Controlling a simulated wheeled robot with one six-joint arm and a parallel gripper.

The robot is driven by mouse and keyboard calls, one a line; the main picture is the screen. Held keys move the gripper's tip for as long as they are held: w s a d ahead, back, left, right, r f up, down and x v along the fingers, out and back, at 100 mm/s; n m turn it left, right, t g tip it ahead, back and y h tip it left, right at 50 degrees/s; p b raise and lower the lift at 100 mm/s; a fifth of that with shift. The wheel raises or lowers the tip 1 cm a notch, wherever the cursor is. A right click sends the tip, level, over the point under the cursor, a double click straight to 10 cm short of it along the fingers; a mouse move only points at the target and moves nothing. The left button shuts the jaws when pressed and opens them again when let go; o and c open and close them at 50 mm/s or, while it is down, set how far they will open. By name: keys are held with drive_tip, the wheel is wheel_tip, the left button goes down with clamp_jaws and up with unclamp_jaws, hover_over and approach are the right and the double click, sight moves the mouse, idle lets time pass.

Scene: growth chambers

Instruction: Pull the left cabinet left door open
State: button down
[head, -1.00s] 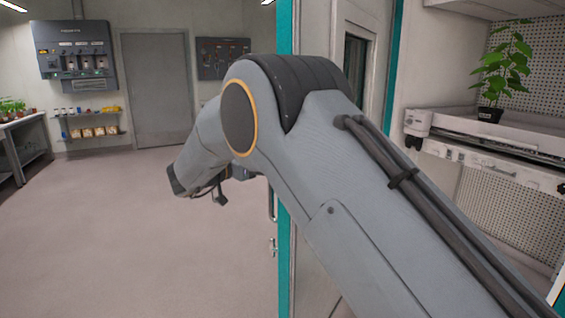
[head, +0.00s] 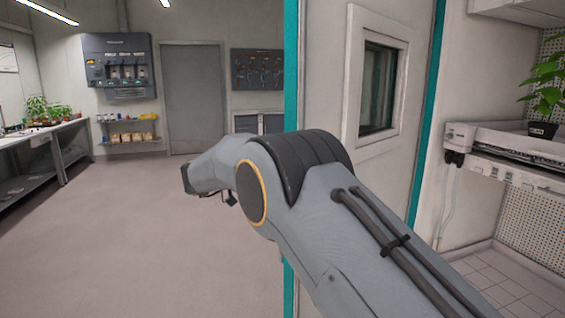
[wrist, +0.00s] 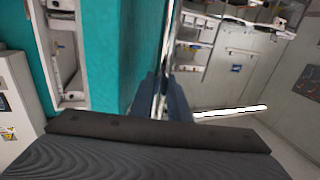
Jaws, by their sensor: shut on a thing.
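The cabinet door (head: 325,60) is a pale panel with a framed window (head: 378,90) and a teal edge (head: 291,60). It stands open, with the chamber interior showing to its right. In the wrist view, a teal surface (wrist: 115,50) is at left, beside a shiny metal bar handle (wrist: 168,50). My gripper (wrist: 163,98) is shut on this handle, with dark fingers on either side of it. In the head view, my arm covers the lower door, and the handle and fingertips are hidden.
A shelf tray (head: 510,145) with a potted plant (head: 545,95) is inside the chamber at right. The floor (head: 130,235) at left is clear. A bench (head: 45,130) with plants stands at far left. A grey door (head: 192,95) is in the back wall.

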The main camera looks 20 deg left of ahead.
drive_tip(key=shift+w+d+r, duration=0.1)
drive_tip(key=shift+d+r, duration=0.05)
drive_tip(key=c, duration=2)
unclamp_jaws()
drive_tip(key=shift+w+d, duration=0.1)
drive_tip(key=b+v, duration=0.2)
drive_tip(key=v, duration=0.6)
